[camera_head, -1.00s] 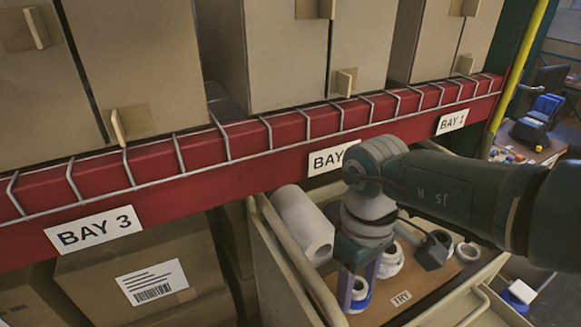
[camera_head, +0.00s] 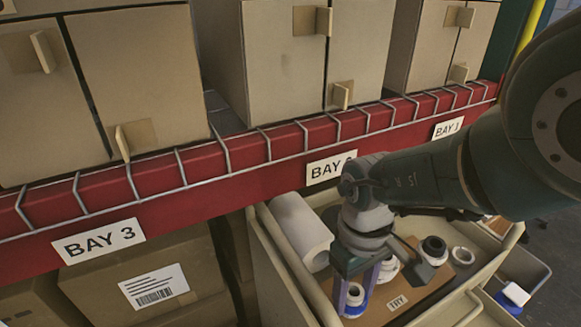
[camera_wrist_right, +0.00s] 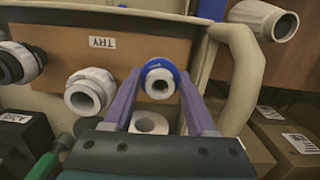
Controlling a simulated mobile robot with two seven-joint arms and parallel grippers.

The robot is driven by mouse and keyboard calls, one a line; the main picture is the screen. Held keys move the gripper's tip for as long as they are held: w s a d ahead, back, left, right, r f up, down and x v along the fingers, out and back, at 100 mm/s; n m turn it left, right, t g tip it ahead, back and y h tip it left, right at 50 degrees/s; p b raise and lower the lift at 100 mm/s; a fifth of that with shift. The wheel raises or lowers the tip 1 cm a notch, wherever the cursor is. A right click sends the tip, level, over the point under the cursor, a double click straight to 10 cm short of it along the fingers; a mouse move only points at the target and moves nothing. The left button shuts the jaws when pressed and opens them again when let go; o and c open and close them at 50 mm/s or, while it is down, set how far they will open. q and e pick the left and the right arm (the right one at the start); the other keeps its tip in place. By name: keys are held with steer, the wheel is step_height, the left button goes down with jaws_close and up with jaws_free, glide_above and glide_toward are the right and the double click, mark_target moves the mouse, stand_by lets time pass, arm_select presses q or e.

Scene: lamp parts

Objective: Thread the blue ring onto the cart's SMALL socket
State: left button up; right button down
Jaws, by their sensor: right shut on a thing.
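The white socket (camera_wrist_right: 160,84) stands inside the ring; I cannot tell how far down the ring sits. My right gripper (camera_head: 356,290) reaches down from above, its purple fingers upright. A wider white socket (camera_head: 388,270) and a black-topped one (camera_head: 433,249) stand to the right. My left gripper is not in view.
A white roll (camera_head: 299,226) lies along the cart's left side. The cart's rim (camera_head: 283,255) passes close on the left. The red rack beam (camera_head: 200,205) and its boxes are behind.

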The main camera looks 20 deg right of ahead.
steer(key=shift+c, duration=1.7)
jaws_free()
